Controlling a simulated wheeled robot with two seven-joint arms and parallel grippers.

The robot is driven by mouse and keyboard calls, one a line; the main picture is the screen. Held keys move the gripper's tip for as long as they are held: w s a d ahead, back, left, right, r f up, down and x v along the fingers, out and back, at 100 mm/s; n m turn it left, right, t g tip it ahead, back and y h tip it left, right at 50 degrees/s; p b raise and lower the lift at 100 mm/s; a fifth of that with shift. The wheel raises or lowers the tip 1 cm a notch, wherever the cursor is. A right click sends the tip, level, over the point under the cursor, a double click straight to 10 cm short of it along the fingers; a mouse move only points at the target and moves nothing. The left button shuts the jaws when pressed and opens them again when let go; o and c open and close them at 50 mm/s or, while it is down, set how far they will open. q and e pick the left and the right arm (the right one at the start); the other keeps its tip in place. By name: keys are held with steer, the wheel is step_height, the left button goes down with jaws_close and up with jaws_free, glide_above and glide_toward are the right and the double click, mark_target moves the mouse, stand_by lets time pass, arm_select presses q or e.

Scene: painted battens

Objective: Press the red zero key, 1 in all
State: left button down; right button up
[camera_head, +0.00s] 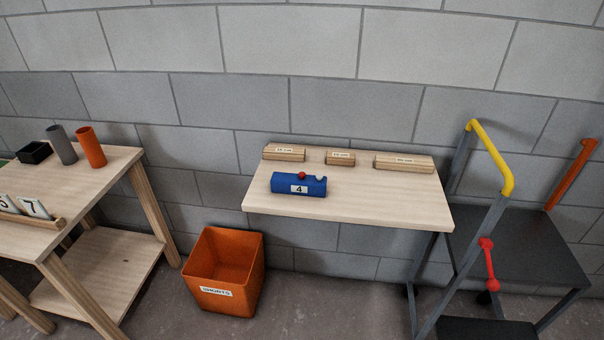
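A blue counter box (286,184) sits on the wooden wall table, left of its middle. Its front label (299,189) reads 4. A round red key (302,175) stands on its top, near the middle. A pale round knob (320,178) sits at its right end. Neither of my grippers shows in the head view, and nothing touches the box.
Labelled wooden battens (404,163) lie along the back of the table (380,205). An orange bin (225,290) stands on the floor at left. Another wooden table (110,172) is further left. A grey trolley (530,230) with a yellow handle (492,155) stands close at right.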

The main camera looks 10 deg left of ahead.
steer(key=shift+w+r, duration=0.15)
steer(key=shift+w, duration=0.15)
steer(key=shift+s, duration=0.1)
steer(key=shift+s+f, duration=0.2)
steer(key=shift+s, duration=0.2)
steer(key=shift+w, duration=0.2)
